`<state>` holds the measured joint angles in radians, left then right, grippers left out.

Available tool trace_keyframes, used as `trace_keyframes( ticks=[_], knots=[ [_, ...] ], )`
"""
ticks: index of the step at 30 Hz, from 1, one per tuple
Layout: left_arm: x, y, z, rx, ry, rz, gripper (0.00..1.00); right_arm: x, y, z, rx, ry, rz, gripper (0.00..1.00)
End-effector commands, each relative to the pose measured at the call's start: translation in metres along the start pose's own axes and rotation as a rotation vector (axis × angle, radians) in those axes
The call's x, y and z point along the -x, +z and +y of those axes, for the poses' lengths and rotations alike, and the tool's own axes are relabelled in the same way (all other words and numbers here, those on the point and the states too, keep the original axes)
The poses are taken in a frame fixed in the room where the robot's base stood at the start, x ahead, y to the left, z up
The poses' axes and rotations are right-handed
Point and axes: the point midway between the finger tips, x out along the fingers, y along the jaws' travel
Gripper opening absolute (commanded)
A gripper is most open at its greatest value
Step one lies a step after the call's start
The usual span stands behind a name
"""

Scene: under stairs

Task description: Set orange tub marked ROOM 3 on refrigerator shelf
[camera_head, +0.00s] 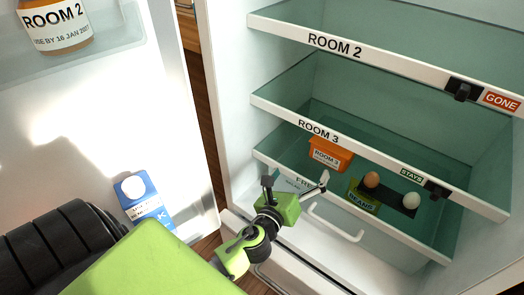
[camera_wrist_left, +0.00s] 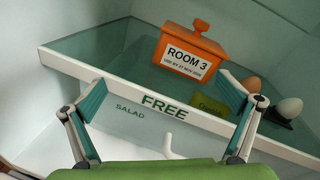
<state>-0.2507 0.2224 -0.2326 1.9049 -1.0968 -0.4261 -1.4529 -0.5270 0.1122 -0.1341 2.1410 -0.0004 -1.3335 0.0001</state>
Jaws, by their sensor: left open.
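The orange tub (camera_head: 328,155) has a lid with a knob and a white ROOM 3 label; it also shows in the left wrist view (camera_wrist_left: 190,54). It stands upright on the lower glass shelf, whose front strip (camera_wrist_left: 205,117) reads FREE. The shelf above it has a front strip (camera_head: 375,158) marked ROOM 3, with a STAYS tag; its visible glass is bare. My left gripper (camera_head: 297,181) is open and empty at the front of the FREE shelf, apart from the tub. In the left wrist view the tub lies beyond and between the fingers. My right gripper does not show.
The ROOM 2 shelf (camera_head: 400,69) above looks empty. A drawer (camera_head: 335,222) lies below. The open door at left holds a jar (camera_head: 55,25) and a blue carton (camera_head: 146,203).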

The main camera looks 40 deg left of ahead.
Motion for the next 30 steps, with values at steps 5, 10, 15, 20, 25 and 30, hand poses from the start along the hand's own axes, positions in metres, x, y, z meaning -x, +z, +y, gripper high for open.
trace_keyframes(
  ticks=[5,10,15,20,25,30],
  knots=[
    [0.042,-0.046,0.069,0.742,0.344,0.081,1.00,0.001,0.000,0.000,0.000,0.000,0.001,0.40],
    [0.111,-0.115,0.106,1.406,0.763,0.092,1.00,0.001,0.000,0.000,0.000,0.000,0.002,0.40],
    [0.187,-0.172,0.104,1.860,1.191,0.033,1.00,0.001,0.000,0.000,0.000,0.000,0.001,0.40],
    [0.231,-0.196,0.091,2.046,1.452,-0.030,1.00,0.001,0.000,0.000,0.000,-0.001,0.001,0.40],
    [0.244,-0.201,0.086,2.092,1.529,-0.055,1.00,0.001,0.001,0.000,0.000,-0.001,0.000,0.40],
    [0.243,-0.201,0.086,2.091,1.527,-0.054,1.00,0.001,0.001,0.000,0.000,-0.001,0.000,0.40]
  ],
)
